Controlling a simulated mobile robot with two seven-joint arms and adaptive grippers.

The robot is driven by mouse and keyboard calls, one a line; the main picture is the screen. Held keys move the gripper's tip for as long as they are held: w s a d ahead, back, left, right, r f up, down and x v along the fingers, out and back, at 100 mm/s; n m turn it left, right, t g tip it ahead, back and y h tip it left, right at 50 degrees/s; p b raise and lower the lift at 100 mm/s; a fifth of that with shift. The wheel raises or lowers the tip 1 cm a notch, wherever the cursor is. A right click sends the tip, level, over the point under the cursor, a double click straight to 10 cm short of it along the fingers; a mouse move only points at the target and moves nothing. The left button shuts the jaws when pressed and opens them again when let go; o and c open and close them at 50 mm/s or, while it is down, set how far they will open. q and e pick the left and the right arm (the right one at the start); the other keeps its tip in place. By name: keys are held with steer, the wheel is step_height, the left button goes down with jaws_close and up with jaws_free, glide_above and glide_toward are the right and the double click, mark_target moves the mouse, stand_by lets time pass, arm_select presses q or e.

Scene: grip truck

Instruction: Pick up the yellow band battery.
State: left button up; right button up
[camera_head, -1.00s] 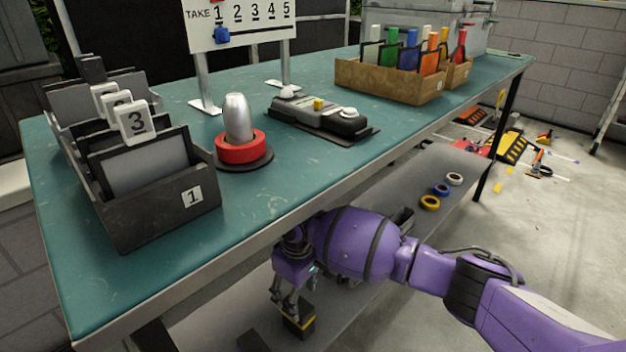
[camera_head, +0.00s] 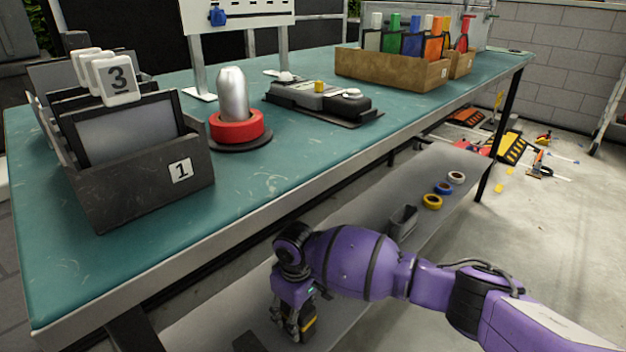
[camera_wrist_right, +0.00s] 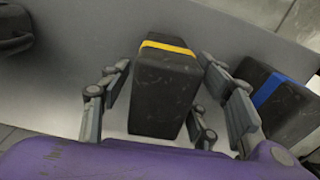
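The yellow band battery (camera_wrist_right: 168,90) is a dark block with a yellow stripe. It stands on the grey lower shelf under the table, and part of it shows in the head view (camera_head: 309,327) beside my fingers. My right gripper (camera_wrist_right: 167,65) is open around it, with fingers on its left and right sides. A narrow gap shows on the left; contact on the right cannot be told. My right gripper also shows in the head view (camera_head: 293,325), pointing down. My left gripper is not in view.
A blue-banded battery (camera_wrist_right: 280,98) stands close to the right of my fingers. The grey shelf (camera_head: 370,240) lies below the green table (camera_head: 270,185), whose edge is just above my wrist. Tape rolls (camera_head: 432,202) and a grey container (camera_head: 403,222) are further along the shelf.

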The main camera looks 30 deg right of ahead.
steer(key=shift+w+r, duration=0.1)
jaws_close()
